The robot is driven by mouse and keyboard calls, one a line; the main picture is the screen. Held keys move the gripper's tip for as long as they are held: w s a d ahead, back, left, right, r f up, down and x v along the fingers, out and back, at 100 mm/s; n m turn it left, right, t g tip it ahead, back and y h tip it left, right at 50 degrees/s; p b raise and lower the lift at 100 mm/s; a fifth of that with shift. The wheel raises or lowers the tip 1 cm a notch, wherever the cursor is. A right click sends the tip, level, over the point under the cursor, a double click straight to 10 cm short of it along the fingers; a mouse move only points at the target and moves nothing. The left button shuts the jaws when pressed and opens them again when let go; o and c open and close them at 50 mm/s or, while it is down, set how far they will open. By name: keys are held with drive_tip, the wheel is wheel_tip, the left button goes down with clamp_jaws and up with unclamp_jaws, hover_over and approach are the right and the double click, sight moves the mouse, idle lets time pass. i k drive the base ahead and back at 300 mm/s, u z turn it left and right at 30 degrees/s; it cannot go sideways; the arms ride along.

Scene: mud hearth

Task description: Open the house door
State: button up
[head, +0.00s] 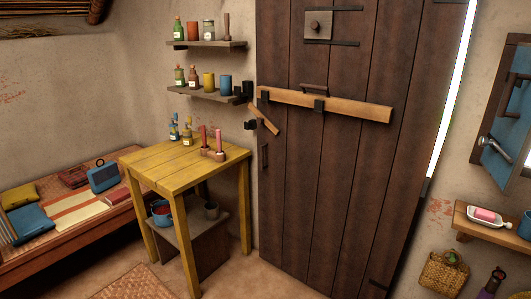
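The house door (340,190) is a tall door of dark brown planks in the middle of the head view. A light wooden bar (355,108) lies across it, tilted in the picture, with black brackets and a small dark handle (314,88) above it. The bar's left end is near the door's left edge. A short tilted wooden piece (265,121) sits below that end, and a dark upright pull (265,157) is lower down. A plate with a round knob (316,26) is higher up. Bright light shows along the door's right edge. My gripper is not in view.
A yellow table (175,168) with bottles and candles stands left of the door, below two small shelves (207,94) of jars. A bed (90,222) is farther left. At right are a wall shelf (487,222), a basket (444,272) and a blue shutter (502,160). Bare floor shows before the door.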

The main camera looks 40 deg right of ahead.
sight(340, 195)
drive_tip(key=i, duration=0.85)
drive_tip(key=u, duration=0.05)
